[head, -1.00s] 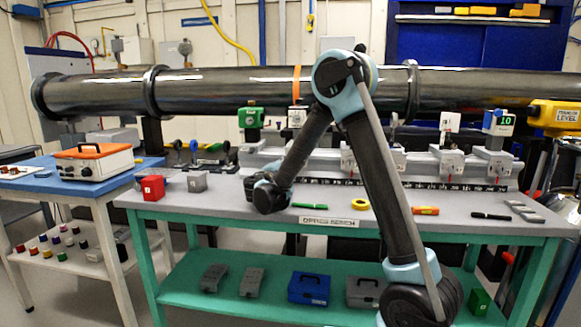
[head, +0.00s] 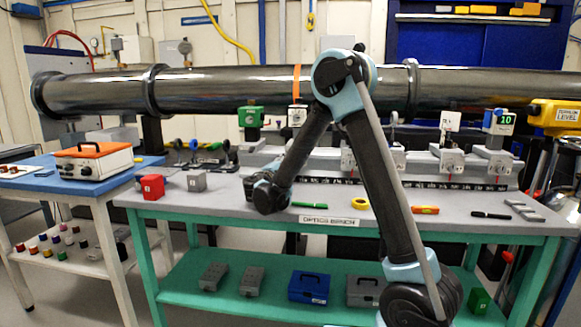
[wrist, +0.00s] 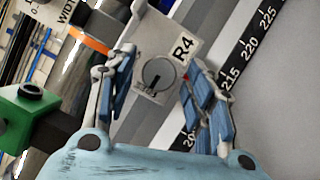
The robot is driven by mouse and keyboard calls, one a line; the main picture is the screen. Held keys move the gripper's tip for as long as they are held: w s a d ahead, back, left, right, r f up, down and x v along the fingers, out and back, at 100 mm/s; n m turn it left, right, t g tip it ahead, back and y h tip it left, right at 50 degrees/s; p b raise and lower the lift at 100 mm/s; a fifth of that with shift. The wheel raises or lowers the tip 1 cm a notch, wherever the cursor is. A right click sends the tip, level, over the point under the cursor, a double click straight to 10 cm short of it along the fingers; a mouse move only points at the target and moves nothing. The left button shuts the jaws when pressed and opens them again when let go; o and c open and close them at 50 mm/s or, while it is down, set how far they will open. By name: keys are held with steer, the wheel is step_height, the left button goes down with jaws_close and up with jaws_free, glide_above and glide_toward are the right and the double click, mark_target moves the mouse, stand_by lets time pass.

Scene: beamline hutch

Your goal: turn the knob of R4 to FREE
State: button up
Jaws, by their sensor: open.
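The R4 plate (wrist: 182,47), light grey with black lettering, shows in the wrist view. Its round knob (wrist: 157,73) has a grey face, a dark rim and a dark pointer mark directed toward the picture's lower edge. Lettering around the knob is too small to read. My gripper (wrist: 161,76) is open, with one blue-padded finger to each side of the knob in the picture. I see no contact with the knob. In the head view my arm reaches over the bench, and R4 cannot be made out behind it.
A scale rail (wrist: 238,62) runs beside R4. A green block (wrist: 30,112) and a dark tube with an orange band (wrist: 88,42) lie to the left in the wrist view.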

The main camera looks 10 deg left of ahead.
steer(key=v, duration=1.1)
steer(key=shift+s+a, duration=0.15)
steer(key=shift+s, duration=0.15)
steer(key=shift+f, duration=0.1)
